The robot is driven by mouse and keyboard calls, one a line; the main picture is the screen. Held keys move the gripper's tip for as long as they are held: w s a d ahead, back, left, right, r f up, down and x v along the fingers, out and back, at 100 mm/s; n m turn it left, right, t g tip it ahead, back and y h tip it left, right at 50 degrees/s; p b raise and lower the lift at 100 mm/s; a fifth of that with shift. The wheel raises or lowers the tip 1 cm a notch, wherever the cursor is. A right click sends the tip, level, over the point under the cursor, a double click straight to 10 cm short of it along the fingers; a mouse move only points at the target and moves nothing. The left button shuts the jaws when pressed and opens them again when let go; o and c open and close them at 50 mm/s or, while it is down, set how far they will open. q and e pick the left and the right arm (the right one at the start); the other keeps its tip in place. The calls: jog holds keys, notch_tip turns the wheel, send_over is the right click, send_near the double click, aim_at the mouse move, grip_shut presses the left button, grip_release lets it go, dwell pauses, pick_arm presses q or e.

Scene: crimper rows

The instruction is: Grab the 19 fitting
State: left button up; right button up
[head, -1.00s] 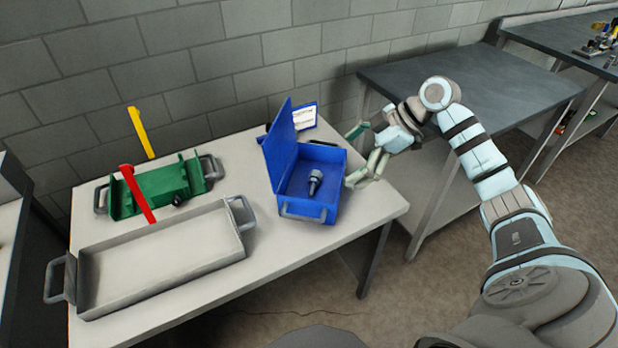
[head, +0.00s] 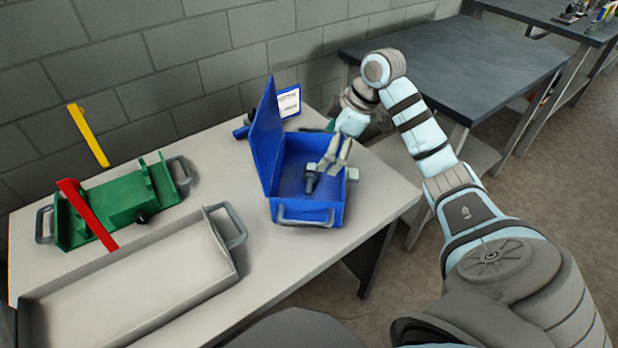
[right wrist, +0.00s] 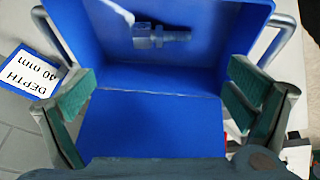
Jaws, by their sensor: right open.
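The metal fitting (head: 310,181), a hex body with a threaded shank, lies on the floor of the open blue box (head: 300,211). In the right wrist view the fitting (right wrist: 160,37) is at the upper middle, lying sideways and clear of the fingers. No number on it is readable. My right gripper (head: 335,155) is open, over the right part of the box. Its green-padded fingers (right wrist: 160,95) are spread wide with nothing between them. My left gripper is out of view.
The box lid (head: 265,140) stands upright on the left. A label card (head: 288,102) reading "DEPTH" is behind the box. A grey tray (head: 130,290) and a green fixture (head: 120,205) with red and yellow bars stand left. A dark table (head: 460,60) is behind right.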

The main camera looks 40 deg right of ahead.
aim_at(311, 176)
jog(key=b+x, duration=0.1)
jog(key=x, duration=0.4)
jog(key=b+x, duration=0.1)
jog(key=x, duration=0.5)
jog(key=shift+s+a+f, duration=0.1)
jog(key=shift+s+f, duration=0.05)
jog(key=shift+s, duration=0.05)
jog(key=c, duration=1.4)
jog(key=shift+r, duration=0.2)
